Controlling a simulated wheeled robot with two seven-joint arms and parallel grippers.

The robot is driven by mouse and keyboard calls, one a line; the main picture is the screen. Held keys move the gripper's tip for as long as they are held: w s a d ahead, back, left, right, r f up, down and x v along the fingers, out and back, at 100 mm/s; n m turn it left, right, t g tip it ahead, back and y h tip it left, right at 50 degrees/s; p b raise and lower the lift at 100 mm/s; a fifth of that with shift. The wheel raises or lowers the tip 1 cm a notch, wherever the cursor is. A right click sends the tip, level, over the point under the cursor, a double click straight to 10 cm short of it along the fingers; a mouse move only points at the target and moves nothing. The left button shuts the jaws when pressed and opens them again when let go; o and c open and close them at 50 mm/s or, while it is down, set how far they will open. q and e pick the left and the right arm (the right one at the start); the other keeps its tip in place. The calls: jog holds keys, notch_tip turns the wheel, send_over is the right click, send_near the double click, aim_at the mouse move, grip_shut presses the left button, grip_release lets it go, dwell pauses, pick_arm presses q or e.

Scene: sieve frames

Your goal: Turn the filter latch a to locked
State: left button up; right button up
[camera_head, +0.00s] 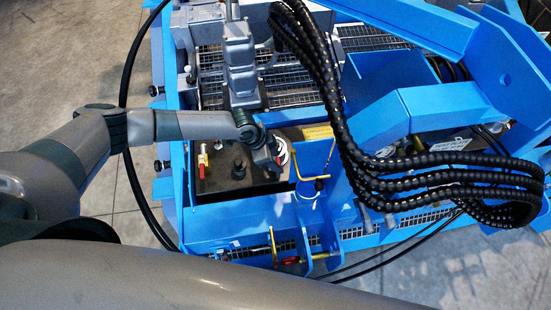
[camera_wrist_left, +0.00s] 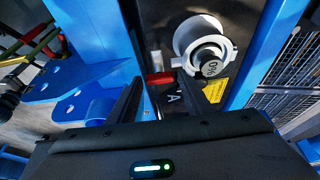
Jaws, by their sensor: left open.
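A small red piece (camera_wrist_left: 160,78), which I take to be filter latch a, shows in the left wrist view beside a dark plate marked with a white letter A (camera_wrist_left: 172,97). My left gripper (camera_wrist_left: 158,86) is open, with one dark finger on each side of the red piece. I cannot tell whether the fingers touch it. My right gripper is not in view.
A white round cap with a dark dial (camera_wrist_left: 210,62) stands just behind the red piece. A red-handled valve (camera_head: 202,160) stands left of the gripper. A yellow bent rod (camera_head: 297,160), blue frame (camera_head: 235,220) and thick black hoses (camera_head: 345,130) crowd the right side.

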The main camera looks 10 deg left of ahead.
pick_arm(q)
jog(key=c, duration=0.8)
